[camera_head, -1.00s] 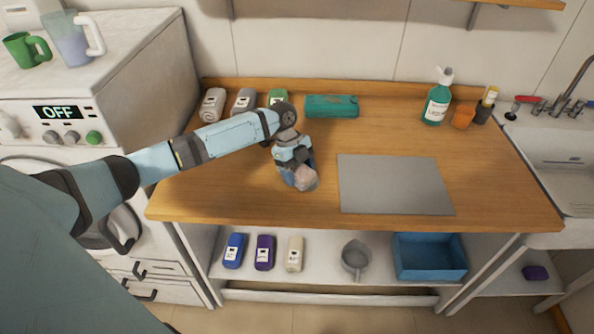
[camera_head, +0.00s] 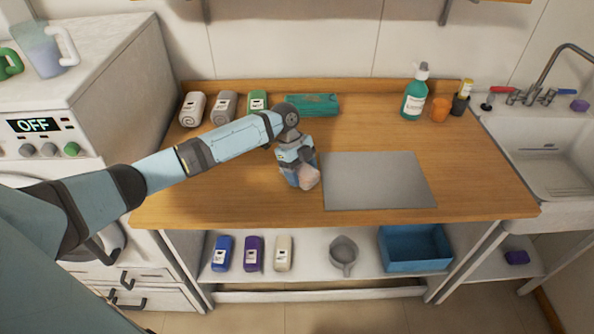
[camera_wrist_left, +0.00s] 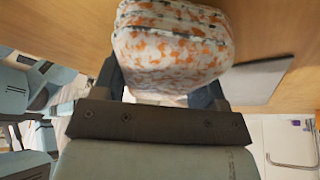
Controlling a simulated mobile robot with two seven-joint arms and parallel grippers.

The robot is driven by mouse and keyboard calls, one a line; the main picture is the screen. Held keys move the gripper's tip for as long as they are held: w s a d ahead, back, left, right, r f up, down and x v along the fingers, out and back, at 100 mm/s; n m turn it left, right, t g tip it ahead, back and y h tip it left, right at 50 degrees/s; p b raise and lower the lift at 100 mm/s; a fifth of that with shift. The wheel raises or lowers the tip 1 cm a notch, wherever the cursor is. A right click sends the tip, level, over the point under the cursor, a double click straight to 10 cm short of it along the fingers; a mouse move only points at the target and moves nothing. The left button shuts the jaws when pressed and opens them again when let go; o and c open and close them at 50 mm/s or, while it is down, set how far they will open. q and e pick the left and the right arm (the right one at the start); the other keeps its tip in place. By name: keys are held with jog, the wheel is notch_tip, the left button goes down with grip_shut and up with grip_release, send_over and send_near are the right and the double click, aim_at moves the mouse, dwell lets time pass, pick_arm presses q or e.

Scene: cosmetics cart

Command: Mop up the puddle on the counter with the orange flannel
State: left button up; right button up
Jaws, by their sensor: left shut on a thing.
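My left gripper (camera_head: 303,174) is shut on a folded cloth, white with orange flecks and dark edges in the left wrist view (camera_wrist_left: 168,55). In the head view the cloth (camera_head: 309,179) looks pale pink. I take it for the orange flannel. It is low over the wooden counter (camera_head: 240,190), just left of the grey mat; I cannot tell if it touches the wood. I see no clear puddle; the gripper and cloth hide part of the counter. My right gripper is not in view.
A grey mat (camera_head: 378,181) lies right of the gripper. Several rolled or folded items and a teal bundle (camera_head: 312,105) line the back. The front left of the counter is clear.

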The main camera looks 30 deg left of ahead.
pick_arm(q)
notch_tip(320, 180, up, 7)
jog(key=p, duration=0.5)
jog(key=shift+f, duration=0.2)
jog(key=shift+r+p, duration=0.8)
jog(key=shift+f, duration=0.1)
